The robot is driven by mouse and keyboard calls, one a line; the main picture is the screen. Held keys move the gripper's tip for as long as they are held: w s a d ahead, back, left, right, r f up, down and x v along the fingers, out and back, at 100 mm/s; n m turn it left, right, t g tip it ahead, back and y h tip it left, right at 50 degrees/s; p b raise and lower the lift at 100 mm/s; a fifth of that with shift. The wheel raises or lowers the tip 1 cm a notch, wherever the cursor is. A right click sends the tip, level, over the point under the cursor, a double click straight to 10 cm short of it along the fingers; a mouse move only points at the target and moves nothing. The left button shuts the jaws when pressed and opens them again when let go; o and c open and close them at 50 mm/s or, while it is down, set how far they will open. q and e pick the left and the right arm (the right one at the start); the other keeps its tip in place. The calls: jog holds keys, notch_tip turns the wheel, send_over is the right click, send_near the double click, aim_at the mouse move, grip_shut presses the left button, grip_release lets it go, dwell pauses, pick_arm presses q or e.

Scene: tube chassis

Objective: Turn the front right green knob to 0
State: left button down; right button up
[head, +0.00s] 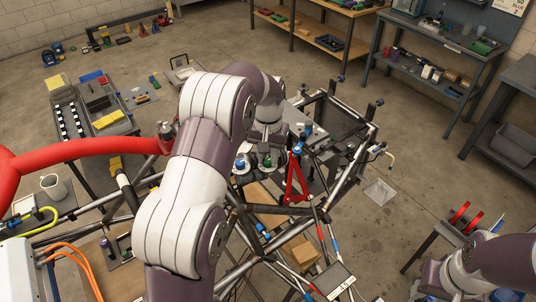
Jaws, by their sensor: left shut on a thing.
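The tube chassis (335,178) stands in the middle of the head view. A green knob (267,161) sits on it, with a blue knob (241,163) just to its left. My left arm reaches over the chassis from the near side. My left gripper (266,150) points down and is shut on the green knob. The gripper and arm hide much of the knob, and its pointer and scale cannot be read. My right gripper (432,284) is low at the right, apart from the chassis; its fingers are too unclear to judge.
A red triangular stand (295,182) rises close right of my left gripper. A red tube (85,150) crosses at left. A small display (334,281) stands at the front. Loaded tables and shelves stand at left and at the back right. Floor right of the chassis is mostly free.

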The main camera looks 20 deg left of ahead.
pick_arm(q)
jog(key=shift+s+f+m, duration=0.2)
jog(key=shift+f+m, duration=0.05)
jog(key=shift+m, duration=0.25)
jog(key=c, duration=0.9)
grip_release()
jog(key=shift+s+r, duration=0.1)
jog(key=shift+r, duration=0.1)
